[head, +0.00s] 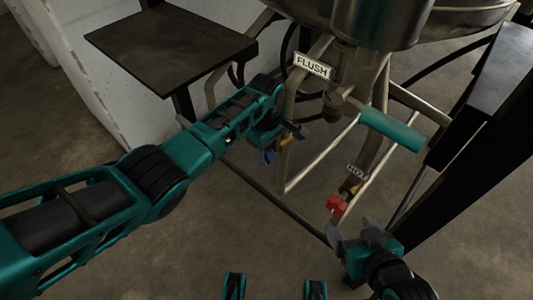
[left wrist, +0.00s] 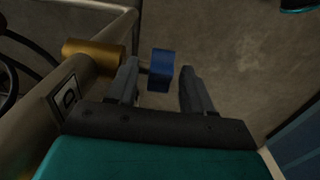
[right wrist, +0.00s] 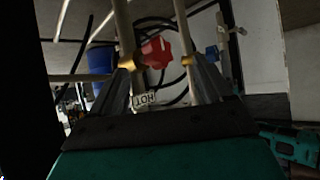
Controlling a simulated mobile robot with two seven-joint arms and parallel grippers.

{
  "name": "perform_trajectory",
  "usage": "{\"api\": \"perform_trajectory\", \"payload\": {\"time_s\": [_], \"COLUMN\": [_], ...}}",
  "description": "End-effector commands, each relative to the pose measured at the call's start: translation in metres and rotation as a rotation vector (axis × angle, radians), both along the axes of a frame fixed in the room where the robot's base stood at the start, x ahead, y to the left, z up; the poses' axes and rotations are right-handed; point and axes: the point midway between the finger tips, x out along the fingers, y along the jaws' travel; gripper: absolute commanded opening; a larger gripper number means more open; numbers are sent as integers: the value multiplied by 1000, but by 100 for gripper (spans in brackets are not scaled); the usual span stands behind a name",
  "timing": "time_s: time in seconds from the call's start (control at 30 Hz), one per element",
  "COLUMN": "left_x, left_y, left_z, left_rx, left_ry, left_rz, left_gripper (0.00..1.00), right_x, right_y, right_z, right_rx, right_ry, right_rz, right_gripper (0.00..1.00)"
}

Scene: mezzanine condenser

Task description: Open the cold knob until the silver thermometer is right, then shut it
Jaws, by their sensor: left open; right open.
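The blue knob (left wrist: 161,70), which I take as the cold knob, lies between the two fingers of my left gripper (left wrist: 158,88) in the left wrist view. The fingers are open, and I see a gap on the right side of the knob. A brass valve body (left wrist: 92,52) is beside it. In the head view the blue knob (head: 268,155) is partly covered by my left gripper (head: 292,133). My right gripper (head: 354,228) is open and empty, just below the red knob (head: 338,204). I cannot make out the silver thermometer in any view.
A HOT label (right wrist: 145,99) sits by the red knob. A dark shelf (head: 170,45) stands at upper left. A dark post (head: 475,165) is at right.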

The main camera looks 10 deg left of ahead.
Motion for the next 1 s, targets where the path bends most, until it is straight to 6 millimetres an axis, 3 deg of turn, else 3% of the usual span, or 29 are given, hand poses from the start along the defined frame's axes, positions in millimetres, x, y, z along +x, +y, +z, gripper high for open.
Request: {"api": "perform_trajectory", "payload": {"time_s": [0.3,0.83,1.0], "left_x": [0,0,1], "left_y": [0,0,1], "left_z": [-2,-2,-2], "left_rx": [-1,0,-15], "left_ry": [-1,0,13], "left_rz": [0,0,2], "left_gripper": [51,1,0], "right_x": [4,3,3], "right_y": [5,4,3], "right_z": [5,3,3], "right_rx": [16,10,7], "right_ry": [-12,-9,-9], "right_rz": [-5,0,0], "right_gripper": [79,79,79]}}
